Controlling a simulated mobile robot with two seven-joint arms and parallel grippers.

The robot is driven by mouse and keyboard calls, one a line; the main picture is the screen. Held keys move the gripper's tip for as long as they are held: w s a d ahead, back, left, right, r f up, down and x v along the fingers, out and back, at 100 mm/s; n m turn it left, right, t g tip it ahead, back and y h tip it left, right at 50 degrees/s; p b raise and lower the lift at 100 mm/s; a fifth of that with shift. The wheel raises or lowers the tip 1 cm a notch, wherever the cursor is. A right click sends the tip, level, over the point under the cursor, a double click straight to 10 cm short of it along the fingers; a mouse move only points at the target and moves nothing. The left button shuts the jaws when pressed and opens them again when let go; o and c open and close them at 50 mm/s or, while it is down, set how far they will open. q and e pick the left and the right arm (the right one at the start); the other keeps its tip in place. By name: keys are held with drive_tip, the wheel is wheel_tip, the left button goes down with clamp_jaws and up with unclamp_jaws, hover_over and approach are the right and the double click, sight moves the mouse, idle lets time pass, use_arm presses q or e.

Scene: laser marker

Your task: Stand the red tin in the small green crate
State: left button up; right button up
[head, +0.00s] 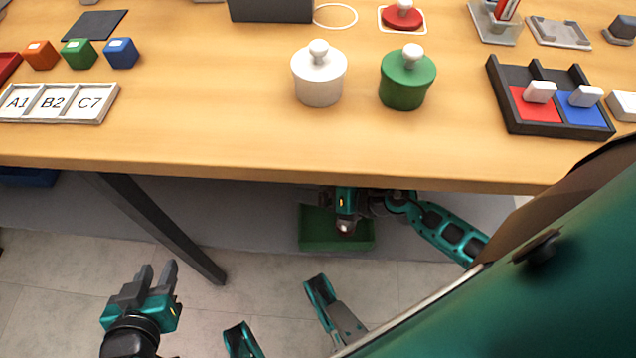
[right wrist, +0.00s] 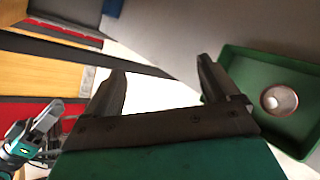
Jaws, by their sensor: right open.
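The small green crate (head: 308,240) is on the floor under the table and also shows in the right wrist view (right wrist: 236,62). The tin (right wrist: 279,100) is inside it, seen from above with a pale round top and reddish side. It looks upright and apart from the crate walls in that view. In the head view, the tin (head: 346,229) is partly hidden by my right gripper (head: 346,219). The right gripper is open; the right wrist view shows its empty jaws (right wrist: 160,75) beside the crate. My left gripper (head: 158,273) appears open and empty, left of the crate.
The wooden table (head: 220,130) overhangs the crate; a dark table leg (head: 160,225) slants down to its left. A white pot (head: 318,80), a green pot (head: 406,85) and a black tray (head: 520,125) stand on top. A blue bin (head: 28,178) is under the left side.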

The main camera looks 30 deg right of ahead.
wheel_tip(320, 180, up, 8)
drive_tip(key=m+t+h, duration=0.5)
drive_tip(key=m, duration=1.5)
drive_tip(key=s+a+m+g, duration=0.1)
drive_tip(key=m, duration=0.2)
drive_tip(key=s+a+m+g, duration=0.1)
drive_tip(key=s+m, duration=0.1)
drive_tip(key=m, duration=0.2)
drive_tip(key=s+a+m+g, duration=0.1)
drive_tip(key=s+m+g, duration=0.1)
drive_tip(key=m, duration=0.2)
drive_tip(key=shift+a+f+y, duration=0.1)
drive_tip(key=shift+f+y, duration=0.2)
drive_tip(key=shift+f, duration=0.1)
